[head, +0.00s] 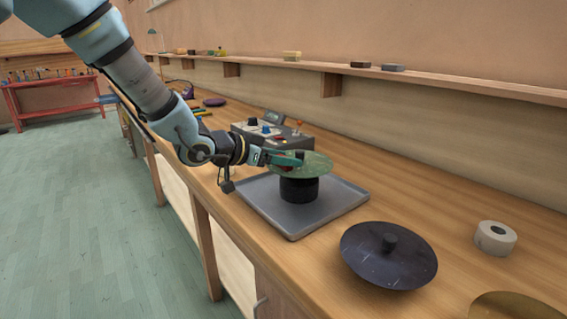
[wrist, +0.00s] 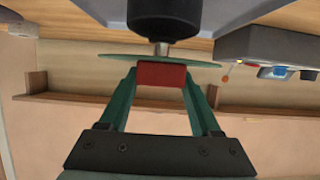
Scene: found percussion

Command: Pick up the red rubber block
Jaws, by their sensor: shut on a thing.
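The red rubber block (wrist: 161,75) is between the fingertips of my gripper (wrist: 160,82) in the wrist view, with a green finger on each side of it. My gripper (head: 290,161) is shut on the block. In the head view the block is mostly hidden by the fingers. The block is right at a thin green disc (wrist: 110,56), seen edge-on in the wrist view; I cannot tell whether they touch. In the head view the green disc (head: 314,168) sits on a black cylinder (head: 299,190).
The cylinder stands on a grey tray (head: 334,207) on the wooden bench. A dark disc with a knob (head: 388,265) and a pale ring (head: 495,238) lie to the right. A grey control box (head: 262,140) stands behind my gripper. A shelf (head: 450,83) runs along the wall.

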